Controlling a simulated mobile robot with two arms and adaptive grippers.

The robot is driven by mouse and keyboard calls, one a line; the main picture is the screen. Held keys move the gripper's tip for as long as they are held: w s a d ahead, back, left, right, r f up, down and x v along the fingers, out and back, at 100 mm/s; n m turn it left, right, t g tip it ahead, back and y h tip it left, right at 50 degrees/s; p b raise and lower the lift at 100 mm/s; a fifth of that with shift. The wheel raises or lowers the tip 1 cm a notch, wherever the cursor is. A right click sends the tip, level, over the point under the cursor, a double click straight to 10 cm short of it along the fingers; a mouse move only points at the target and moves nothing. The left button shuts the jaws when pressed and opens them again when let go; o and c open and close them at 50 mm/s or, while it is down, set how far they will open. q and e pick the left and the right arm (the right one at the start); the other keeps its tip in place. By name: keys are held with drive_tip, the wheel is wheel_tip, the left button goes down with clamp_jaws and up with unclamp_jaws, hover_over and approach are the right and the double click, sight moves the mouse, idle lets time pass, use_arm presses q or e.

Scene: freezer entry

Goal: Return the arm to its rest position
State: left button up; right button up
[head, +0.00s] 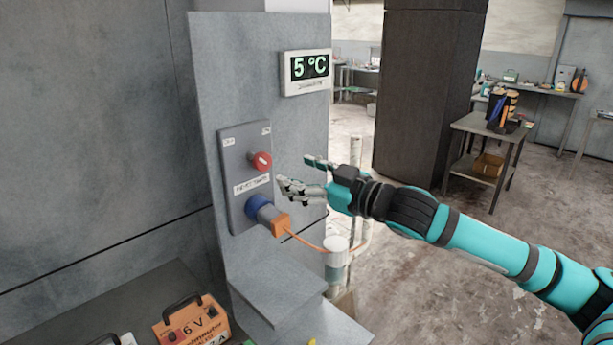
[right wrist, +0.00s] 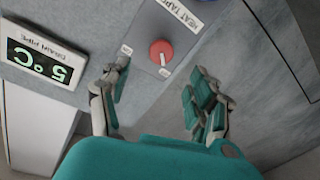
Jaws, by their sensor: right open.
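My right gripper (head: 298,176) is open and empty, in front and to the right of the grey control panel in the head view. In the right wrist view, its two fingers (right wrist: 158,100) stand apart, with the red knob (right wrist: 162,53) beyond them in the gap. The red knob (head: 261,161) sits on the panel (head: 238,205) above a blue socket with an orange plug. The fingers look clear of the knob. My right arm (head: 480,240) reaches in from the lower right. My left gripper is not in view.
A display (head: 306,72) reading 5 °C hangs above the panel. An orange cable (head: 307,241) runs from the plug (head: 275,222) towards a pipe (head: 337,262). An orange battery box (head: 192,322) stands at lower left. A table (head: 490,125) stands beyond the arm; floor between is open.

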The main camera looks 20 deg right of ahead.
drive_tip(key=shift+s+d, duration=0.15)
drive_tip(key=shift+s, duration=0.4)
